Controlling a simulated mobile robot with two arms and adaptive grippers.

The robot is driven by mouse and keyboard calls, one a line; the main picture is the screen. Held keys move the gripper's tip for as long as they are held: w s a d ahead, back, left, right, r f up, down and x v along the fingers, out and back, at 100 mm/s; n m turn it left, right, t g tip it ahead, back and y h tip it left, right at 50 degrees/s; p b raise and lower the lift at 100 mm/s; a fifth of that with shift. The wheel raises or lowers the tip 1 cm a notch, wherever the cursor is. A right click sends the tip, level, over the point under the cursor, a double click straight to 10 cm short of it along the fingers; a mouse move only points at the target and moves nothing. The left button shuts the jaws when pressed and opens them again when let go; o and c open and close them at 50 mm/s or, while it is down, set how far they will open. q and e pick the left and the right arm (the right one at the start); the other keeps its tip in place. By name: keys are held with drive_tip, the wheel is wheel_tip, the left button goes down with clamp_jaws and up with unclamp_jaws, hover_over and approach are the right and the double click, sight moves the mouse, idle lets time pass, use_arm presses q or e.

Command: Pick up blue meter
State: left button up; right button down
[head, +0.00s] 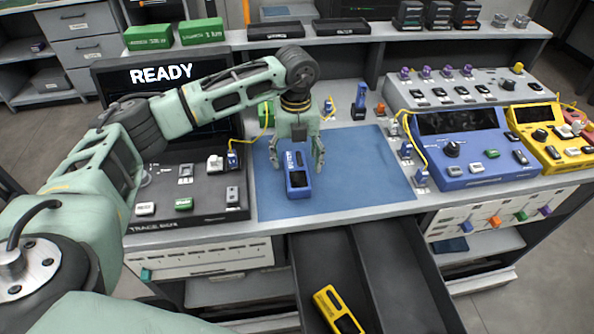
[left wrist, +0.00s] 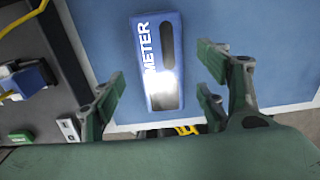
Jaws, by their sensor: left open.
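The blue meter (head: 297,177) lies on the blue mat (head: 370,165) on the bench, its dark screen facing up. In the left wrist view the meter (left wrist: 150,85) shows the word METER and a bright glare spot. My left gripper (head: 299,163) points down over the meter, its fingers spread to either side of it. In the left wrist view the open fingers (left wrist: 165,90) stand apart on both sides, with visible gaps to the meter. Nothing is held. My right gripper is not in view.
A yellow meter (head: 338,312) lies in the dark open drawer (head: 400,275) below the bench edge. A grey console (head: 188,195) stands left of the mat, a blue instrument (head: 460,145) right of it. Yellow cables (head: 420,150) loop beside the mat. The mat's right side is clear.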

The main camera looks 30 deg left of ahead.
sight(297, 168)
use_arm(q)
wheel_tip(297, 168, down, 4)
drive_tip(key=shift+d+f+p, duration=0.1)
drive_tip(key=shift+f+p, duration=0.1)
drive_tip(key=shift+p, duration=0.15)
drive_tip(key=shift+s, duration=0.1)
drive_tip(key=shift+c, duration=0.4)
drive_tip(key=shift+r, duration=0.1)
drive_tip(key=c, duration=1.4)
